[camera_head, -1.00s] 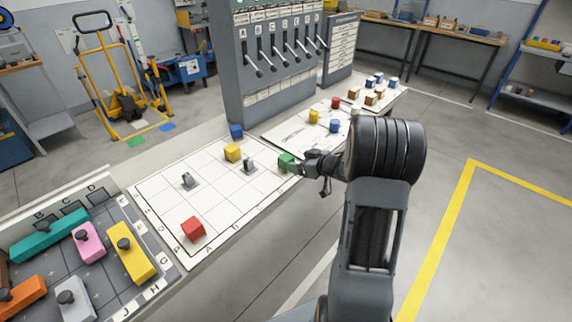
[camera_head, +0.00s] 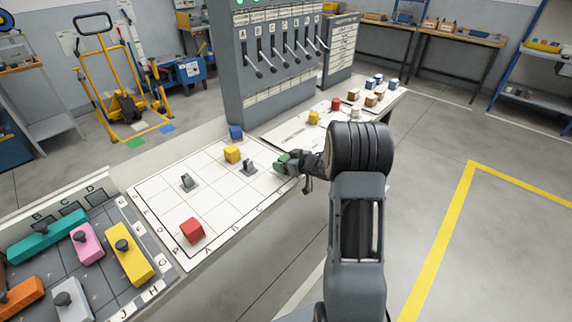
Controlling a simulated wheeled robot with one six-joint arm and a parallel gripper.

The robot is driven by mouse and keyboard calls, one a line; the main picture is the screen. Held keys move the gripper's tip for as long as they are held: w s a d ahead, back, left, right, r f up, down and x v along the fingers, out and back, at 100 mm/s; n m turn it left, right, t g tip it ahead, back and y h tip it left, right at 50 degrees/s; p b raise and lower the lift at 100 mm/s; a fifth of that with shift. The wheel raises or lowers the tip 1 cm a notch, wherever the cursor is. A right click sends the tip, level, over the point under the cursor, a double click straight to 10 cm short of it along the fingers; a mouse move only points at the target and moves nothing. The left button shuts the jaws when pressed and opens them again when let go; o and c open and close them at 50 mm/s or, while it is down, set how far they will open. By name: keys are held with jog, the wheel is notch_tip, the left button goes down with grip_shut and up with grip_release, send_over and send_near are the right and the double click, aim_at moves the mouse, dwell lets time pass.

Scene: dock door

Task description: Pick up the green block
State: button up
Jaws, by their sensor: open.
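The green block (camera_head: 283,160) sits at the right edge of the white grid board (camera_head: 206,213). My gripper (camera_head: 288,164) is at the block, reaching in from the right. Its dark fingers cover part of the block, so only some green shows. The jaws are open, and I cannot tell whether they touch the block.
On the board are a yellow block (camera_head: 232,153), a red block (camera_head: 192,230), a blue block (camera_head: 236,132) and two grey pieces, one a grey piece (camera_head: 249,166) close to the green block. A grey lever panel (camera_head: 275,60) stands behind. Coloured bars lie in a tray at left.

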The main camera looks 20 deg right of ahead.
jog(key=shift+c, duration=0.2)
jog(key=c, duration=1)
jog(key=shift+r, duration=0.1)
jog(key=shift+c, duration=0.2)
